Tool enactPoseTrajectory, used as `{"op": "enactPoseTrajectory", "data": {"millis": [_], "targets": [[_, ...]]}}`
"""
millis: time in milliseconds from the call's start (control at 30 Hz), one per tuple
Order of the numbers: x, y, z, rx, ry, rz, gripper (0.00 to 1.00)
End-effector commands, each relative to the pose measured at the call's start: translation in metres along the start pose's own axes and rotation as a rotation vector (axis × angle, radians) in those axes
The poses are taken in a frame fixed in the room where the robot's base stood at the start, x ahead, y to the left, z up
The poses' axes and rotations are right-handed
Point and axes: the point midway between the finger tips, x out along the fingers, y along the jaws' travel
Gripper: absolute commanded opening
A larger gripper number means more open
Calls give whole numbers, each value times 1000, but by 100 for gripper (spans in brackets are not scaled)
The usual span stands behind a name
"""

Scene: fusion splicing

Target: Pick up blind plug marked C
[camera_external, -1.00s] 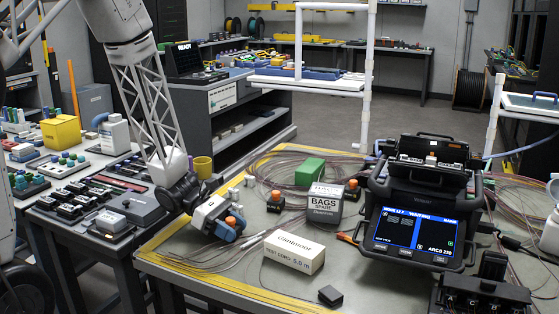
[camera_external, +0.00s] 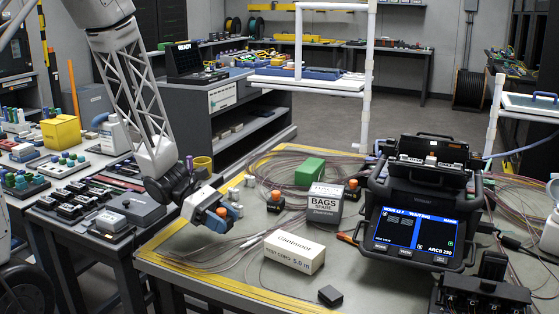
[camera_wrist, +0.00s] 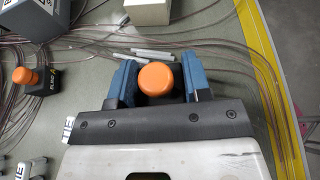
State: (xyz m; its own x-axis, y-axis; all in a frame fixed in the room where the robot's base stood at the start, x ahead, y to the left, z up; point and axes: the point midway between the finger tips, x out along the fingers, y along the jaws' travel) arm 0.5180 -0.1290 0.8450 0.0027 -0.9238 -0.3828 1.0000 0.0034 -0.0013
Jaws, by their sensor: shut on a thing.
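My gripper (camera_external: 218,221) is over the front left part of the workbench. It is shut on a blind plug with an orange cap (camera_external: 224,211) and a dark body. In the wrist view the orange cap (camera_wrist: 157,78) sits between the two blue fingers of my gripper (camera_wrist: 160,84). The held plug's marking is hidden, so I cannot read its letter. Another orange-capped plug, marked BLIND A (camera_wrist: 42,80), stands to the left in the wrist view. Two more orange-capped plugs stand on the bench in the external view, one near the middle (camera_external: 274,203) and one beside the box (camera_external: 352,191).
A white cord box (camera_external: 294,254), a grey BAGS box (camera_external: 325,203), a green block (camera_external: 309,171) and a small black block (camera_external: 330,296) lie on the bench. The splicer (camera_external: 415,215) stands at right. Loose fibres (camera_wrist: 225,35) run around the gripper.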

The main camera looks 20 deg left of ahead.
Motion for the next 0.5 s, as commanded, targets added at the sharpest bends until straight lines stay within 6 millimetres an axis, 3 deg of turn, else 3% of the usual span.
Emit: {"op": "enactPoseTrajectory", "data": {"millis": [500], "targets": [[-27,-97,0,0,-1,2,20]]}}
